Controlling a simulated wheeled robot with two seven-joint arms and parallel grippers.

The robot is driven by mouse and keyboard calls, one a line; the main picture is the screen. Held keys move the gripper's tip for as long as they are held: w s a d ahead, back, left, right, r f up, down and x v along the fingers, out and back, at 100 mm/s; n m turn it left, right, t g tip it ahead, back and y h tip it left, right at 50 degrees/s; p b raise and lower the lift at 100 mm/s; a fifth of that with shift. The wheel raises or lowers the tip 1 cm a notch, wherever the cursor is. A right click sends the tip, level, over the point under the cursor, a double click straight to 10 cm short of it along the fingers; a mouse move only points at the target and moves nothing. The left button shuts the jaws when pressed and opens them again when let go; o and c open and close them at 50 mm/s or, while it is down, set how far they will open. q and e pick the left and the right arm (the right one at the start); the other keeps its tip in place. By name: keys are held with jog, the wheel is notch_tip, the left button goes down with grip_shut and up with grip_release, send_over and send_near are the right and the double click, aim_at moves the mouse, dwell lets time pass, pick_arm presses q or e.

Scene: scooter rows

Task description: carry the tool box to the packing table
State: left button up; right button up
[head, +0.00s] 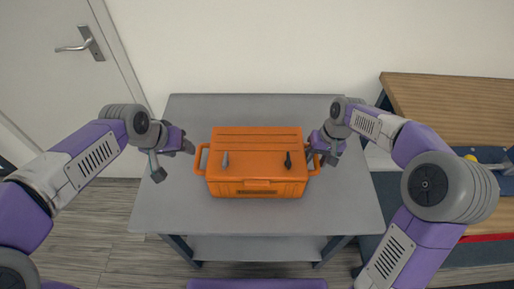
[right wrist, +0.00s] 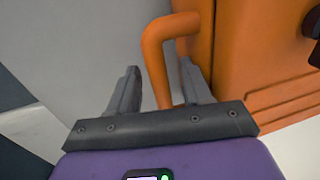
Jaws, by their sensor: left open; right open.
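An orange tool box (head: 257,145) sits on a grey table (head: 260,215), with a loop handle at each end and two latches, one grey and one black, on its front. My left gripper (head: 190,147) is open just left of the box's left handle (head: 200,160), apart from it. My right gripper (head: 318,146) is at the right handle. In the right wrist view, the open fingers of this gripper (right wrist: 158,92) stand on either side of the orange handle (right wrist: 155,50), not closed on it. The tool box also shows there (right wrist: 265,60). I cannot tell which table is the packing table.
A wooden-topped bench (head: 450,105) stands at the right, with a shelf holding yellow and blue items below. A white door (head: 60,80) with a lever handle is at the left. Wood-look floor (head: 90,235) shows left of the grey table. The table top around the box is clear.

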notch_tip(320, 180, up, 12)
jog(key=d, duration=0.2)
jog(key=shift+d, duration=0.15)
jog(key=shift+f, duration=0.2)
dwell(0.3)
